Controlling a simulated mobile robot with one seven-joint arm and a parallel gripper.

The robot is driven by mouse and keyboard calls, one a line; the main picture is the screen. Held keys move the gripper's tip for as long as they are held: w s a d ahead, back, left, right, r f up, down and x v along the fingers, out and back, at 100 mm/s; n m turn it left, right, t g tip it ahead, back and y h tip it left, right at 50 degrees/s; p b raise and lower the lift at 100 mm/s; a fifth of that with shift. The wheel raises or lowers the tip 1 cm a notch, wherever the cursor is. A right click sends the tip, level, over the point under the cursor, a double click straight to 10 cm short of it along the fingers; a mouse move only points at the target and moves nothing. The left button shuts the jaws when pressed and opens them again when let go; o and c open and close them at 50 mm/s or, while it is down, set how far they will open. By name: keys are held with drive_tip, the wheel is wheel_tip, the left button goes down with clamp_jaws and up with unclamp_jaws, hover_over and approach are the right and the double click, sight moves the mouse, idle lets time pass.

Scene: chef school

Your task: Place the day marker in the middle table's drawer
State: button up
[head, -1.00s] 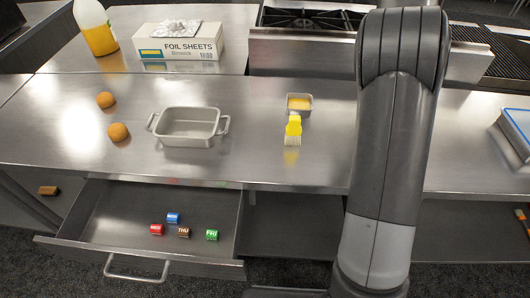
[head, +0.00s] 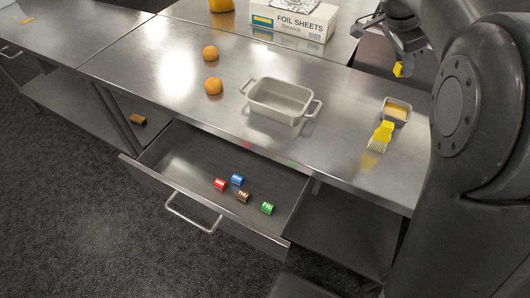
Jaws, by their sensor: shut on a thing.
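My gripper (head: 401,58) is at the upper right, shut on a small yellow day marker (head: 398,70). It holds the marker in the air, up and to the right of the baking dish. The middle table's drawer (head: 154,184) is pulled open below and to the left. Inside it lie a red marker (head: 219,184), a blue marker (head: 237,179), a brown marker (head: 243,196) and a green marker (head: 267,208). The writing on the yellow marker cannot be read.
A foil sheets box (head: 290,22) stands behind. The drawer's left part is empty.

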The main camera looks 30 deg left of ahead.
drive_tip(key=s+a+f+n+t, duration=0.1)
drive_tip(key=s+a+n, duration=0.2)
drive_tip(key=s+a, duration=0.85)
drive_tip(key=n+y, duration=0.2)
drive_tip(key=n, duration=0.1)
hover_over(277, 189)
drive_tip(key=s+d, duration=0.3)
drive_tip(key=s, duration=0.1)
wheel_tip(277, 189, down, 21)
wheel_tip(277, 189, down, 14)
drive_tip(key=shift+w+a+f, duration=0.1)
drive_tip(key=shift+a, duration=0.05)
drive_tip(key=w+a, duration=0.2)
drive_tip(key=a, duration=0.1)
drive_tip(key=shift+w+a, duration=0.2)
drive_tip(key=shift+w, duration=0.05)
drive_tip(key=shift+s+d+f+n, duration=0.1)
drive_tip(key=shift+f+n, duration=0.2)
drive_tip(key=shift+f, duration=0.35)
drive_tip(key=shift+f, duration=0.15)
